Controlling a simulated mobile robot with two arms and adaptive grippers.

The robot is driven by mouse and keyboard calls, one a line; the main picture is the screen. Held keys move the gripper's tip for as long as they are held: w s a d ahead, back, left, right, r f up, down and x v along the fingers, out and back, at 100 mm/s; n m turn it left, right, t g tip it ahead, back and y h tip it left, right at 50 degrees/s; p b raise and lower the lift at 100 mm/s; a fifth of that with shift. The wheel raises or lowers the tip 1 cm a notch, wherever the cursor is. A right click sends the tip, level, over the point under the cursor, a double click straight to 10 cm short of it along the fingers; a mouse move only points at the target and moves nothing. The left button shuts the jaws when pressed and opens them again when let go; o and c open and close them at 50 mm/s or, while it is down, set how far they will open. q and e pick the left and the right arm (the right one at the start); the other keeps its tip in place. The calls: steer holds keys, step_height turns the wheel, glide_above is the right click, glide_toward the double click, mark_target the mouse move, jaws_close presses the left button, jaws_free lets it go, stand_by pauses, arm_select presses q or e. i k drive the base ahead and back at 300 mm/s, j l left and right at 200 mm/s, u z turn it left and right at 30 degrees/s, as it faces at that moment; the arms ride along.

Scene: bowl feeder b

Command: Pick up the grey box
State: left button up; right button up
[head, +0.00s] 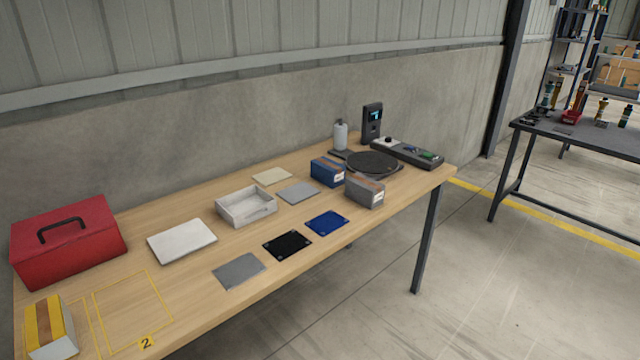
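The grey box (364,191) stands on the wooden table near its right end, close to the front edge. It has a brown strip on top and a small white label on its right end. A blue box (327,172) of similar shape stands just behind it to the left. A round dark turntable (373,163) is behind the grey box. Neither of my grippers is in the head view.
The wooden table (190,283) also holds a red toolbox (68,240), a white open tray (246,206), a yellow-and-white box (49,326), a control panel (408,153) and several flat coloured plates. A dark workbench (590,138) stands apart at right; floor between is clear.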

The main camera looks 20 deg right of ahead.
mark_target(368, 192)
steer(key=i+l+u, duration=0.15)
steer(key=l+u, duration=0.25)
steer(key=l, duration=0.8)
steer(key=l+u, duration=0.35)
steer(key=l, duration=0.9)
